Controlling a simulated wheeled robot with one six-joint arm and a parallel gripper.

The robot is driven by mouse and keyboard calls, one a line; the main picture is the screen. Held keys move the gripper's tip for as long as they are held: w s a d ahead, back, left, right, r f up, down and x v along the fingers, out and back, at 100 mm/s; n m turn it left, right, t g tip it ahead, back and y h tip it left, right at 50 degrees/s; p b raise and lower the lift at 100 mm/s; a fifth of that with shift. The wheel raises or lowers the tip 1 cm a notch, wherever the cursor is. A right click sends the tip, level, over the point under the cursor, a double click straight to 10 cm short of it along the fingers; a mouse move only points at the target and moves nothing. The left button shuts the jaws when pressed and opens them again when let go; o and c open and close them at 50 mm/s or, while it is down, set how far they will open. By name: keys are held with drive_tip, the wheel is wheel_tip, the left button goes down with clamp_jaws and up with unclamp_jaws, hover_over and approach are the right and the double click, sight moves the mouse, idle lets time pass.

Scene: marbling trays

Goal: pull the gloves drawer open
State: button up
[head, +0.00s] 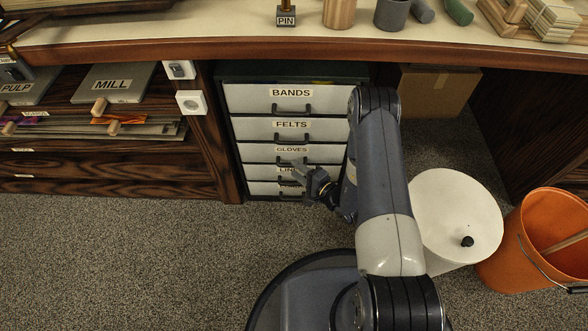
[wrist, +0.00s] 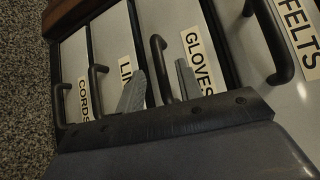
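The gloves drawer (head: 257,150) is the third one down in a stack of drawers with pale fronts, and it looks shut. Its label GLOVES also shows in the wrist view (wrist: 198,62). Its dark bar handle (wrist: 157,60) appears between my two fingers in the wrist view. My gripper (head: 287,166) is in front of the gloves and lower drawers, with its fingers apart and nothing held. In the head view my gripper partly hides the handle. I cannot tell how deep the fingers reach around it.
The bands drawer (head: 240,98) and felts drawer (head: 243,129) are above, and the cords drawer (wrist: 73,75) is at the bottom. A white bin (head: 455,210) and an orange bucket (head: 525,250) stand to the right. Carpet (head: 150,240) in front of the drawers is clear at left.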

drive_tip(key=shift+x, duration=1.2)
drive_tip(key=shift+c, duration=0.5)
clamp_jaws()
